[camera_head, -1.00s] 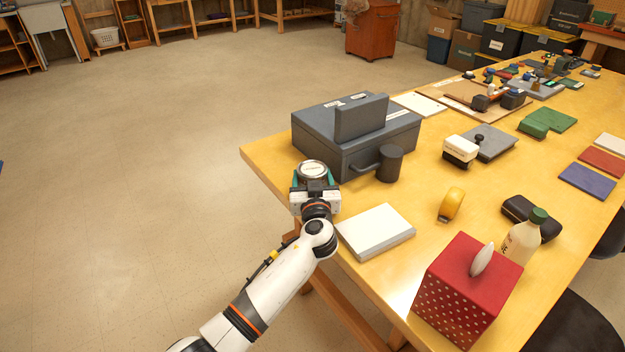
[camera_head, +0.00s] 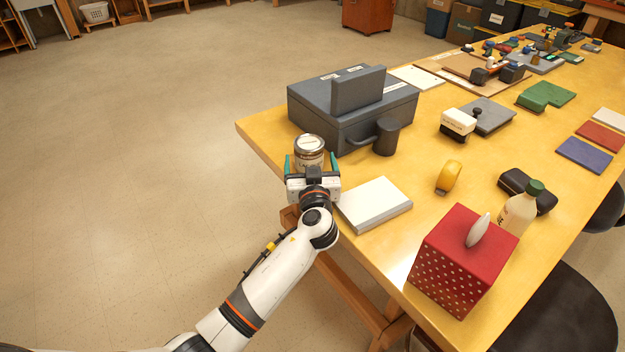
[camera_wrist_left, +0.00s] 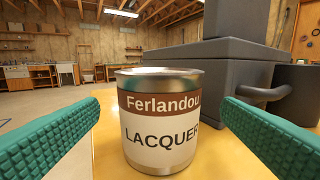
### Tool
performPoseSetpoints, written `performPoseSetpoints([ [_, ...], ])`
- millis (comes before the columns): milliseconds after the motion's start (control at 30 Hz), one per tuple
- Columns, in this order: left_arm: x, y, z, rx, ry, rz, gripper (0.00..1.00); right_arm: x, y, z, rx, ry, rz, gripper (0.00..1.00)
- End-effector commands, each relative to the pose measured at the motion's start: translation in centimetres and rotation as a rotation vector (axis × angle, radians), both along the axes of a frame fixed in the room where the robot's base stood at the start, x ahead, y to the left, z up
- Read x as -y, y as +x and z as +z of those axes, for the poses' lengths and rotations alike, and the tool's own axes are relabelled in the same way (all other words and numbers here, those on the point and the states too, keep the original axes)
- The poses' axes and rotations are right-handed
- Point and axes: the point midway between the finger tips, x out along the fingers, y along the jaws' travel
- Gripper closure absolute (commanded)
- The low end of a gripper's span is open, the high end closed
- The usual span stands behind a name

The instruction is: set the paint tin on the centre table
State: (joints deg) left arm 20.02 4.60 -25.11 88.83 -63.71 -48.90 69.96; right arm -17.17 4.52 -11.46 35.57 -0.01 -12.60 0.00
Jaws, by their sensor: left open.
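The paint tin (camera_head: 310,148) is a small metal can with a brown and white label. It stands upright on the wooden table (camera_head: 420,215) near its left edge, just left of the grey box. In the left wrist view the tin (camera_wrist_left: 160,120) reads "Ferlandou LACQUER" and sits between the teal fingers, with a gap on each side. My left gripper (camera_head: 312,164) is open around or just in front of the tin, not closed on it. My right gripper is not in view.
A grey box (camera_head: 340,120) and dark mug (camera_head: 386,138) stand close behind and right of the tin. A white book (camera_head: 375,203), yellow tape dispenser (camera_head: 449,177) and red dotted tissue box (camera_head: 462,262) lie nearer. Open floor (camera_head: 130,190) is on the left.

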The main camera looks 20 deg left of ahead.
Motion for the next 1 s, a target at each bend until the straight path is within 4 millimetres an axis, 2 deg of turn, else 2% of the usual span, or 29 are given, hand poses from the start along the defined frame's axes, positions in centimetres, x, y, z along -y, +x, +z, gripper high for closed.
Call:
performPoseSetpoints([
  [33, 0.5, -1.2, -0.3, -0.002, -0.004, -0.002, 0.12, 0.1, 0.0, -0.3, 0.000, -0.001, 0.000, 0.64],
  [200, 1.8, -4.5, -0.2, -0.001, -0.004, -0.001, 0.12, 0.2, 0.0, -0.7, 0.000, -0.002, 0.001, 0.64],
  [400, 2.7, -6.8, -0.1, -0.001, -0.001, -0.001, 0.12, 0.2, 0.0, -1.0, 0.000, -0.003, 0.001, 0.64],
  [567, 2.9, -7.4, 0.0, 0.000, 0.000, 0.000, 0.12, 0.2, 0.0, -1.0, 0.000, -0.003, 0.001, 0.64],
  [1000, 2.8, -7.3, 0.0, 0.001, 0.001, 0.000, 0.12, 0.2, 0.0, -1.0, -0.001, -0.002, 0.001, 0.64],
])
